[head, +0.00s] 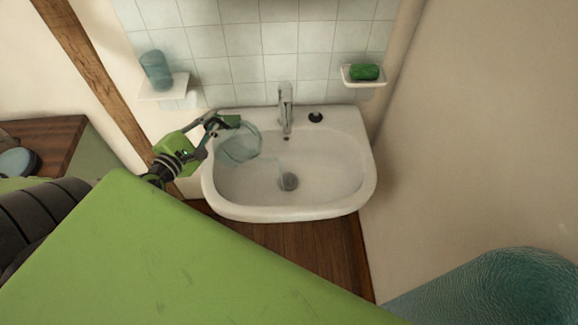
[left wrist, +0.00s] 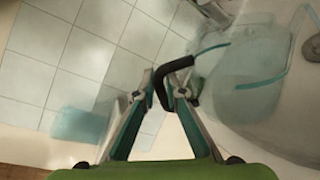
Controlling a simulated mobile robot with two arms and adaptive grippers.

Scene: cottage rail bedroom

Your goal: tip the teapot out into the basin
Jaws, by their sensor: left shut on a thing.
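The clear glass teapot (head: 240,150) hangs over the left side of the white basin (head: 345,205) and looks tilted. My left gripper (head: 222,123) is shut on its handle at the basin's left rim. In the left wrist view, the fingers of my left gripper (left wrist: 175,88) close around the dark handle, and the see-through teapot body (left wrist: 245,75) with teal edges lies to the right. A faint thin line runs down near the drain (head: 288,182); I cannot tell if it is pouring liquid. My right gripper is not in view.
A chrome tap (head: 286,108) stands at the basin's back. A shelf with a blue-tinted glass (head: 156,70) is on the tiled wall at left, and a dish with green soap (head: 364,72) at right. A teal textured thing (head: 500,290) fills the lower right.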

